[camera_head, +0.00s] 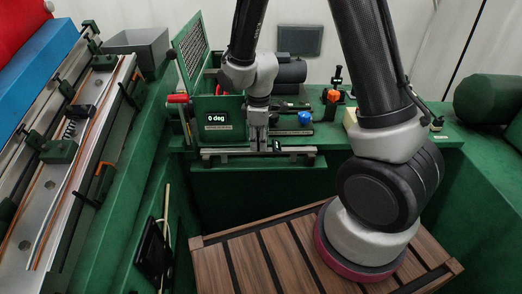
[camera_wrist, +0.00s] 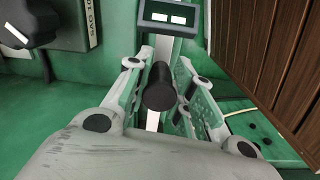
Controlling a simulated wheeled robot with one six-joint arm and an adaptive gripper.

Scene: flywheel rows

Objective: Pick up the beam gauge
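The beam gauge is a long silver bar with a small display, lying level along the front of the green bench in the head view (camera_head: 230,152). In the wrist view its bar (camera_wrist: 164,50) runs up the picture to a dark display head (camera_wrist: 170,16). A black round knob (camera_wrist: 160,88) stands up from the bar, between my fingers. My gripper (camera_head: 258,145) points down at the bar from above. In the wrist view my gripper (camera_wrist: 160,85) is open, with a finger on each side of the knob and gaps showing. Fingertip contact cannot be told.
A blue knob (camera_head: 305,118) and an orange-black tool (camera_head: 333,100) are to the right. A slatted wooden platform (camera_head: 240,262) lies below. A long rail fixture (camera_head: 75,160) is at left.

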